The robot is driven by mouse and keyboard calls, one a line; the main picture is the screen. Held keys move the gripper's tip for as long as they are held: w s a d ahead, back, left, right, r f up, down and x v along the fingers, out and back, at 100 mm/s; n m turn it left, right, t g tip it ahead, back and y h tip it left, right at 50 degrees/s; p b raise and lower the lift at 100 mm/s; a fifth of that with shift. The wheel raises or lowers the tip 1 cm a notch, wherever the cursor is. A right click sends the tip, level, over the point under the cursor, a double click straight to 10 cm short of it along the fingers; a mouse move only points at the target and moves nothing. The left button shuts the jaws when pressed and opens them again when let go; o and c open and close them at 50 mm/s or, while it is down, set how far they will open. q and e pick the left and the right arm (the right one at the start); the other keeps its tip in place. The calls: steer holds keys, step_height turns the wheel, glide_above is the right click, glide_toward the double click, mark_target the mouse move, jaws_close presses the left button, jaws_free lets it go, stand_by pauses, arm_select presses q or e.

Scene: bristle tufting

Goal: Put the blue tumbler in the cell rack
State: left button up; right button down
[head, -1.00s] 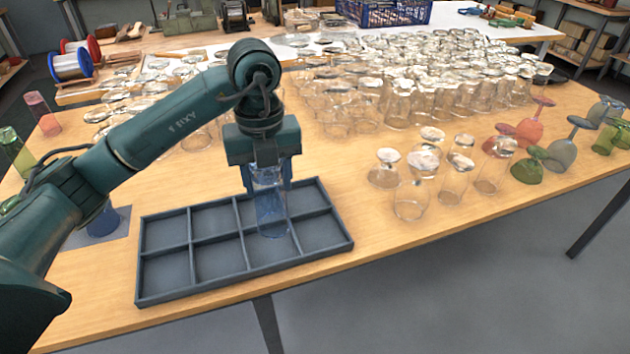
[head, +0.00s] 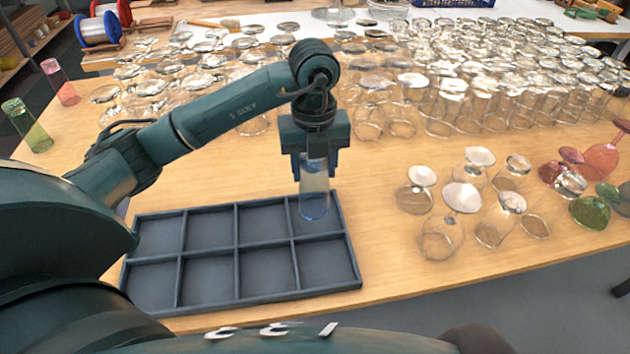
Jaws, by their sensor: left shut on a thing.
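My left gripper (head: 315,172) is shut on the blue tumbler (head: 314,200), a clear, bluish glass that it holds upright from above. The tumbler's base shows against the back right cell of the grey cell rack (head: 300,294). I cannot tell whether the base touches the cell floor. The rack is a shallow tray with two rows of square cells, and its other visible cells are empty. My left arm covers the rack's left edge region in part. My right gripper is not in view.
Clear glasses (head: 445,238) stand in a small group right of the rack, with red and green glasses (head: 590,210) beyond. Many clear glasses fill the back of the table. A green glass (head: 38,138) and a pink glass (head: 66,95) stand at the far left.

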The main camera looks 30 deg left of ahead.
arm_select(q)
steer(key=shift+f, duration=1.9)
steer(key=shift+f, duration=0.2)
steer(key=o, duration=1.2)
steer(key=shift+r, duration=0.1)
